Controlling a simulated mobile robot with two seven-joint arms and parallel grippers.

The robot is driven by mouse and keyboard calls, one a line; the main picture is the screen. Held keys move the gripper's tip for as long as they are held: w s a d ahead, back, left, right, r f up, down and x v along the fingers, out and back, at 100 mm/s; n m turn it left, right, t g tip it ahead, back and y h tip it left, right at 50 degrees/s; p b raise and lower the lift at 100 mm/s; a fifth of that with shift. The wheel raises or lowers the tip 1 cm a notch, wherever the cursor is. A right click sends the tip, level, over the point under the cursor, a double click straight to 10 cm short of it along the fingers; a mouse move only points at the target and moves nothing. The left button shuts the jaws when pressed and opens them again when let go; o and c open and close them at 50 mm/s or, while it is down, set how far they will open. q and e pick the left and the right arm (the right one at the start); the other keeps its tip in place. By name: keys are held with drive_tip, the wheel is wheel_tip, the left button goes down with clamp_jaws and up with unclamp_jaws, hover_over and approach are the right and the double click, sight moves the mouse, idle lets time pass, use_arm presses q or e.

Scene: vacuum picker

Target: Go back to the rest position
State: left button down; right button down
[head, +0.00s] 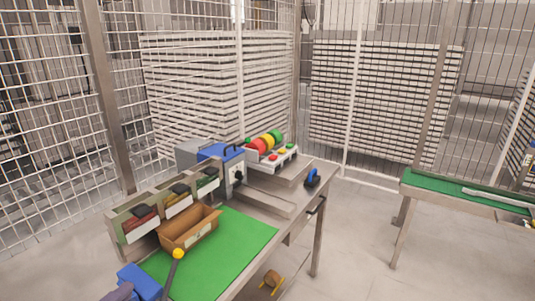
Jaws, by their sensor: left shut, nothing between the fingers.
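My left gripper (118,292) shows only in part at the bottom left edge of the head view, as a small grey shape. It is shut with nothing in it and is close beside a blue block-like object (140,281); I cannot tell whether they touch. A dark rod with a yellow round tip (178,254) is near the front of the green mat (240,240). My right gripper is not in view.
Wire fencing (215,90) encloses the area. A green-topped conveyor (440,184) stands right, with clear floor between.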

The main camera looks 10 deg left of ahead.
use_arm(q)
drive_tip(key=s+d+r+m+g+h, duration=0.2)
drive_tip(key=s+d+m+g+h, duration=0.3)
drive_tip(key=d+m, duration=0.5)
drive_tip(key=s+a+r+m+g+y, duration=0.1)
drive_tip(key=s+r+m+g+y, duration=0.25)
drive_tip(key=s+m, duration=0.65)
wheel_tip(320, 180, up, 17)
drive_tip(key=s+n+g+p, duration=0.1)
drive_tip(key=s+p, duration=0.1)
drive_tip(key=p, duration=1.4)
drive_tip(key=shift+s+a+r, duration=0.15)
drive_tip(key=shift+s+a, duration=0.2)
